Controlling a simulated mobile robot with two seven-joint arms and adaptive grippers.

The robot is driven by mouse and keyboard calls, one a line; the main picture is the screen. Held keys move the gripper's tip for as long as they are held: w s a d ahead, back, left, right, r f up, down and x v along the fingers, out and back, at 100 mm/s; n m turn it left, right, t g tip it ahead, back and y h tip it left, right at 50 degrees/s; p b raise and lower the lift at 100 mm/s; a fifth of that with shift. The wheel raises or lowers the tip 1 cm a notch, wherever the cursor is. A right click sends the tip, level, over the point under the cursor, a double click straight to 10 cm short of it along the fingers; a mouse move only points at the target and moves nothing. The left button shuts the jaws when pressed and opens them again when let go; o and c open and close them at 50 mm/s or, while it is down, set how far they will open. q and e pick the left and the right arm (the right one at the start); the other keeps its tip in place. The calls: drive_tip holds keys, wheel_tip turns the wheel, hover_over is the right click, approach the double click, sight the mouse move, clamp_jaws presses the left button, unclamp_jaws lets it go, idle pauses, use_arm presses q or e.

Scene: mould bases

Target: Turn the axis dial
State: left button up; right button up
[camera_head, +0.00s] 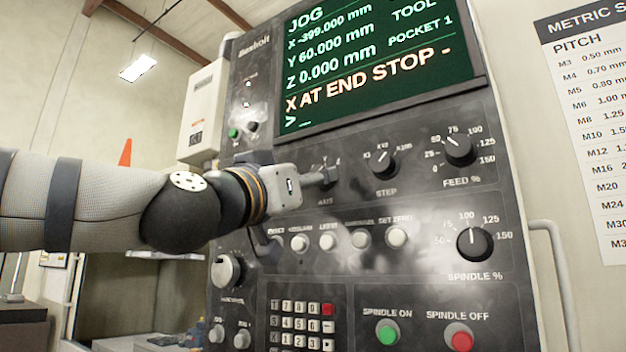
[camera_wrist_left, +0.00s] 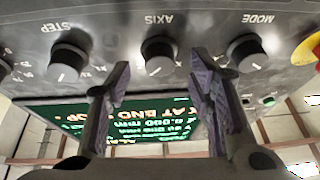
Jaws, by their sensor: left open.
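The axis dial (camera_wrist_left: 158,57) is a black round knob with a white pointer line, at the top middle of the left wrist view, under an upside-down AXIS label. My left gripper (camera_wrist_left: 162,66) is open, with one finger on each side of the dial in that view. Gaps show between the dial and both fingers; I cannot tell whether the tips reach around it. In the head view my left gripper (camera_head: 329,177) is at the panel and covers most of the axis dial. My right gripper is not in view.
The step dial (camera_head: 382,163) and feed dial (camera_head: 458,149) are to the right. The mode dial (camera_wrist_left: 246,56) is close beside one finger. White buttons (camera_head: 362,238) sit below. The screen (camera_head: 375,75) above reads JOG, X -399.000 mm, X AT END STOP -.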

use_arm(q)
drive_tip(key=shift+x, duration=1.15)
clamp_jaws()
drive_tip(key=shift+n, duration=0.3)
drive_tip(key=shift+s+d+r+n+g+y, duration=0.15)
drive_tip(key=shift+n+g+y, duration=0.25)
drive_tip(key=shift+n+y, duration=1.95)
drive_tip(key=shift+w+d+r+n+g+y, duration=0.15)
drive_tip(key=shift+n+g+y, duration=0.2)
drive_tip(key=shift+n, duration=4.1)
drive_tip(key=shift+s+a+r+n+g+y, duration=0.15)
drive_tip(key=shift+n+g+y, duration=0.7)
drive_tip(key=shift+n, duration=2.55)
drive_tip(key=shift+t+y, duration=0.3)
drive_tip(key=shift+y, duration=0.15)
